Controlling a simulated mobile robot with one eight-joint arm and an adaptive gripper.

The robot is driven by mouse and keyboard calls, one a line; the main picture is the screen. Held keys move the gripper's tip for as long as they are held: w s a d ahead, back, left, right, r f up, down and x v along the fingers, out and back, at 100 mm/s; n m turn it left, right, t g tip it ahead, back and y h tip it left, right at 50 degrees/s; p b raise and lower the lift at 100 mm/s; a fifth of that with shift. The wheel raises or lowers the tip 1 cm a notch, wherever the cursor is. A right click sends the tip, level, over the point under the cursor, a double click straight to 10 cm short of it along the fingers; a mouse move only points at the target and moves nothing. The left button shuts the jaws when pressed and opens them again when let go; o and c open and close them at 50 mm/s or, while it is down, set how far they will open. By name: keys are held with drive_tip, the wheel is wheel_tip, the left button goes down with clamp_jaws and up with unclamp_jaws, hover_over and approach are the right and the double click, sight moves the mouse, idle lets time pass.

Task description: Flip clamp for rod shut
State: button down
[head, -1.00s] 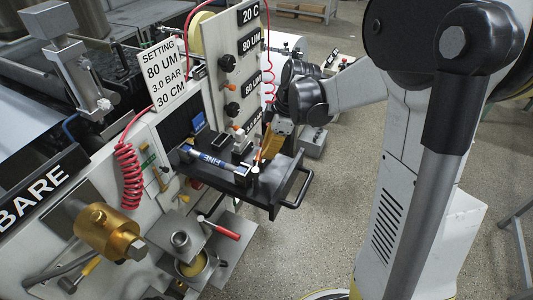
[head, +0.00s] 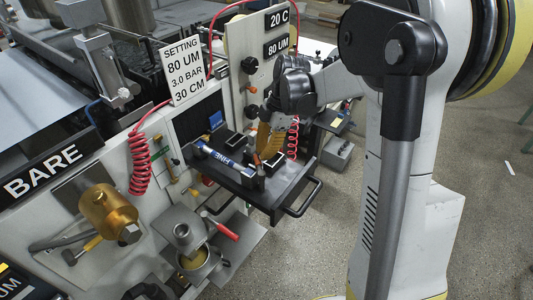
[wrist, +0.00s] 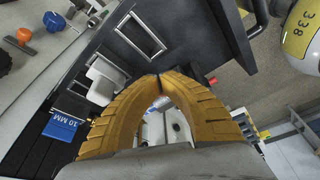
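The rod (head: 222,159), a grey tube with a blue band lettered "FINE", lies in its dark holder on the black tray (head: 285,193) in the head view. A dark clamp block (head: 252,179) stands at its right end. My gripper (head: 264,158) is low over the tray behind that end, apart from the rod as far as I can tell. In the wrist view my gripper (wrist: 158,76) has its yellow fingers curved together with the tips meeting, and nothing shows between the tips. A white block (wrist: 103,80) lies beside the left finger. The clamp's lever is not clearly visible.
A blue "10 MM" block (wrist: 63,127) lies near the panel. The tray handle (head: 305,197) juts out toward the aisle. Red coiled hoses hang at the panel (head: 138,163) and behind my gripper (head: 293,138). The right floor is open.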

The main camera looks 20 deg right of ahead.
drive_tip(key=shift+w+a+n, duration=0.1)
drive_tip(key=shift+a+n, duration=0.15)
drive_tip(key=shift+n, duration=0.05)
drive_tip(key=shift+w+a, duration=0.25)
drive_tip(key=shift+a, duration=0.6)
drive_tip(key=shift+w+a, duration=0.1)
drive_tip(key=shift+a, duration=0.85)
